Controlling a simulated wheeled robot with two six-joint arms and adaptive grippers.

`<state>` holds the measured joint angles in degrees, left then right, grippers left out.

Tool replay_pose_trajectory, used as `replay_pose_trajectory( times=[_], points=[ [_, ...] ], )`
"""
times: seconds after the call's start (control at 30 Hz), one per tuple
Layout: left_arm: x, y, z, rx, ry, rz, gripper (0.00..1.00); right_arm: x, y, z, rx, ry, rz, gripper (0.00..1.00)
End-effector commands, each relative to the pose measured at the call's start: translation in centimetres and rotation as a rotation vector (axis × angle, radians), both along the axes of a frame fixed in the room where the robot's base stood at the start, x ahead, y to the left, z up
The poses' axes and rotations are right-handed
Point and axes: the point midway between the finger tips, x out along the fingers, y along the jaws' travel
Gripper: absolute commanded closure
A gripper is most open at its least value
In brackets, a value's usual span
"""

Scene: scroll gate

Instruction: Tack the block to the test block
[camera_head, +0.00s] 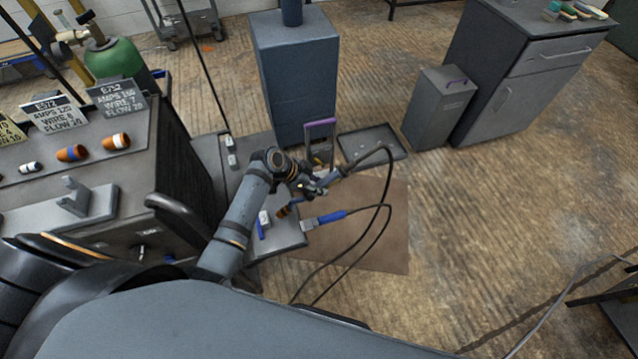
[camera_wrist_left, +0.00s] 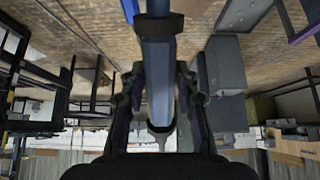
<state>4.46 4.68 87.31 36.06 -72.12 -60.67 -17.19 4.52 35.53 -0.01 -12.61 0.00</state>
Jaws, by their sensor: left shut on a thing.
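My left gripper (camera_head: 316,187) is above the right edge of the small grey table (camera_head: 285,238). It is shut on a welding torch, whose blue-grey body (camera_wrist_left: 160,75) runs between the fingers in the left wrist view. The torch's cable end (camera_head: 345,170) points up and right in the head view. An orange and dark tip (camera_head: 284,211) shows low beside the gripper, probably the torch nozzle. A small pale block (camera_head: 264,218) with a blue piece by it is on the table, left of the tip. I cannot tell which is the test block. My right gripper is not in view.
A blue-handled clamp (camera_head: 330,217) with a cable is at the table's right edge. Two black cables loop over the brown mat (camera_head: 385,235). A blue-grey cabinet (camera_head: 295,85) and a flat tray (camera_head: 373,142) are beyond. A cart with setting cards (camera_head: 120,92) is left.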

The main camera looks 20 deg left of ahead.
Motion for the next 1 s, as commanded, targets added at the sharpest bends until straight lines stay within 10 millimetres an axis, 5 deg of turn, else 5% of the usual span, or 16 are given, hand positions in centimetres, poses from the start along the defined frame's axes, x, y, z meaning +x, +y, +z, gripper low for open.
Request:
replay_pose_trajectory(
  times=[1.0],
  points=[
    [-0.53, 0.87, -0.67, -0.001, -0.002, 0.000, 1.00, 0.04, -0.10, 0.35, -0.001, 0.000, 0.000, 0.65]
  ],
)
